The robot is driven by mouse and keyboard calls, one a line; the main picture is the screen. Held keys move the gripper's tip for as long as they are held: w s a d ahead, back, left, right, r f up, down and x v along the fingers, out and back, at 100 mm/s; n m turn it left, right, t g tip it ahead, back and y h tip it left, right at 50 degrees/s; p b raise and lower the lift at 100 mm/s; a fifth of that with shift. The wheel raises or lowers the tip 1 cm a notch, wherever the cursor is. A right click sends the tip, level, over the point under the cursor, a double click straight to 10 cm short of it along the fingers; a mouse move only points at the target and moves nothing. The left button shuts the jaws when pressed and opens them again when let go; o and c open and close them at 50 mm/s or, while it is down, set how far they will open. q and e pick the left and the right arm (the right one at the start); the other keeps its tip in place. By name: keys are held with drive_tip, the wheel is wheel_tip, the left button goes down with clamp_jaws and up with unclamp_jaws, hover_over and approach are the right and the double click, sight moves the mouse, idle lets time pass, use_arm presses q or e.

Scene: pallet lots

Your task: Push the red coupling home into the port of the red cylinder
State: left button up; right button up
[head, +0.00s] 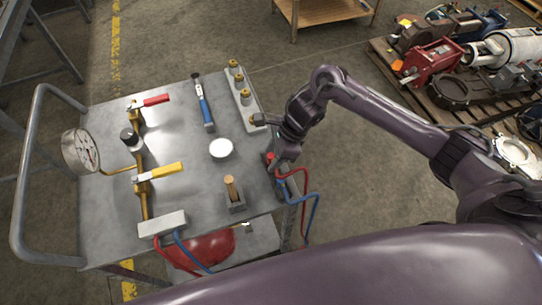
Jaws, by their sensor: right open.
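A small red part (270,157) shows at the right edge of the metal cart, beside my right gripper (265,143). I cannot tell whether it is the red coupling or part of the cylinder. A red hose (304,181) and a blue hose (314,208) loop down near it. My right gripper is open, its fingers over the cart's right edge; the wrist partly hides what lies between them. A rounded red body (207,248) shows low at the cart's front; I cannot tell whether it is the red cylinder. No port can be made out. My left gripper is not in view.
The cart top (185,105) carries a pressure gauge (81,151), a red-handled valve (155,100), a yellow-handled valve (165,171), a blue tool (204,103), a white disc (221,148), a wooden-handled piece (231,188) and a block with brass fittings (243,100). A loaded pallet (408,88) stands right.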

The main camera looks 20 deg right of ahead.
sight(273, 155)
drive_tip(key=shift+c, duration=0.9)
clamp_jaws()
drive_tip(key=shift+r, duration=0.1)
drive_tip(key=shift+w+r, duration=0.1)
drive_tip(key=shift+r, duration=0.5)
wheel_tip(273, 155, up, 19)
drive_tip(key=p, duration=0.1)
drive_tip(key=shift+f, duration=0.15)
